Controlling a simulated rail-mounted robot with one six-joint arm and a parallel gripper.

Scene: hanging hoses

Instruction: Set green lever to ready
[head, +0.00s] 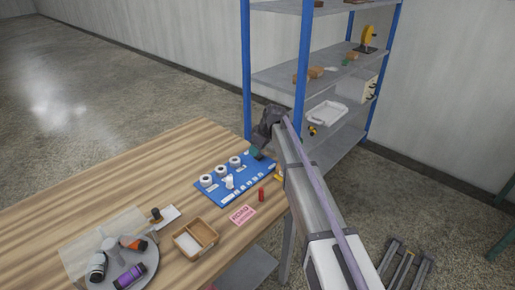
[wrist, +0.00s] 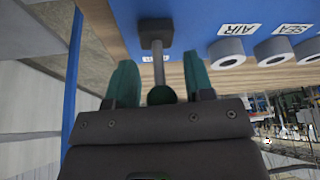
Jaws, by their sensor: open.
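In the wrist view the green lever shows as a green round knob (wrist: 161,95) on a grey shaft that rises from a black base on the blue panel (wrist: 210,18). My gripper (wrist: 159,64) is open, with one teal finger on each side of the lever and visible gaps between. In the head view my gripper (head: 258,153) is at the far right end of the blue panel (head: 233,194) on the wooden table. The lever cannot be made out there; my gripper and arm cover that spot. A label lies beside the lever base, partly hidden by the shaft.
White ring-shaped ports (head: 220,171) stand on the panel, with AIR and SEA labels in the wrist view. A red cylinder (head: 261,194), a pink card (head: 243,214), a wooden tray (head: 178,240) and a round tray of bottles (head: 148,277) are nearer. A blue-post shelf (head: 246,70) stands behind.

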